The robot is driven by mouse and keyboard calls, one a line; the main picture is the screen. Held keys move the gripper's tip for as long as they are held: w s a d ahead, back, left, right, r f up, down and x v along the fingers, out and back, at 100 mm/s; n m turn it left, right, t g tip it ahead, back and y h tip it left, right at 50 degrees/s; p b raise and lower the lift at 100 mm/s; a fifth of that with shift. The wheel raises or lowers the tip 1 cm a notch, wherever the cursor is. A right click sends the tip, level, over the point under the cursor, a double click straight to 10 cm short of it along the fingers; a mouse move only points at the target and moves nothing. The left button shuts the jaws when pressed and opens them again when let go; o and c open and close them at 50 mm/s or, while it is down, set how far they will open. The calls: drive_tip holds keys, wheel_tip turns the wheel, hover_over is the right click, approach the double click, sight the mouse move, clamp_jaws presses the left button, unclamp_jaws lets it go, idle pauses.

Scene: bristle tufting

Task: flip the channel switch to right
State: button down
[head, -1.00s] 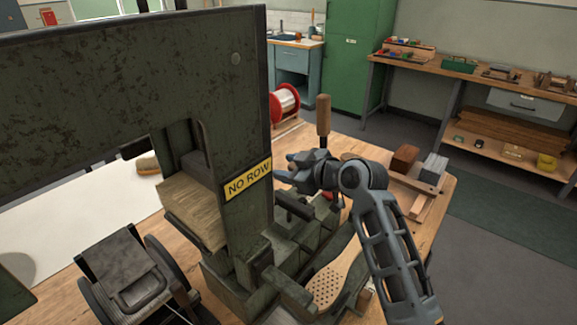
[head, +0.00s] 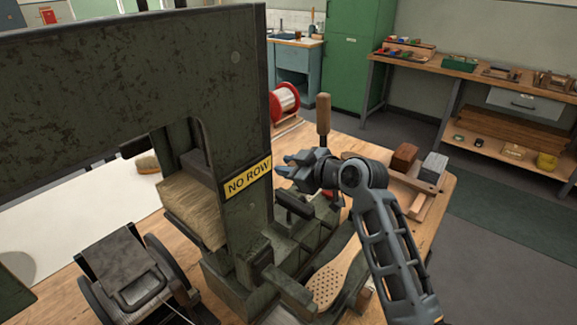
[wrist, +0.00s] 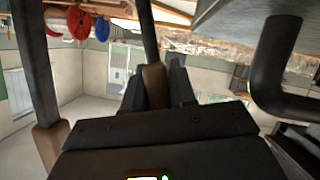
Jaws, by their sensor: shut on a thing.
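My gripper (head: 284,166) is beside the right post of the dark green machine (head: 90,85), just right of the yellow NO ROW plate (head: 248,178). Its blue-grey fingers point left. In the wrist view, a dark rod with a brown grip (wrist: 155,86) runs between the dark fingers, and my gripper appears shut on it. A second rod with a brown grip (wrist: 50,143) stands to the left there, apart from the fingers. I cannot tell for sure which rod is the channel switch, or which way it leans.
An upright wooden handle (head: 323,114) stands just behind my gripper. A black T-shaped handle (head: 293,203) is below it. A perforated wooden brush blank (head: 333,277) lies in the machine's bed. Two blocks (head: 404,158) sit on a wooden rack to the right.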

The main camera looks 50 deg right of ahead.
drive_tip(key=shift+w+d+r+m+y, duration=0.1)
drive_tip(key=shift+d+r+m+y, duration=0.2)
drive_tip(key=shift+d+m+y, duration=0.4)
drive_tip(key=shift+d+m+y+p, duration=0.3)
drive_tip(key=shift+d+m+y, duration=0.5)
drive_tip(key=shift+d+m, duration=0.75)
drive_tip(key=shift+d, duration=0.1)
drive_tip(key=c, duration=1)
unclamp_jaws()
drive_tip(key=shift+f, duration=0.1)
drive_tip(key=b+v, duration=0.1)
drive_tip(key=v, duration=0.6)
drive_tip(key=shift+s+r, duration=0.2)
drive_tip(key=shift+s, duration=0.15)
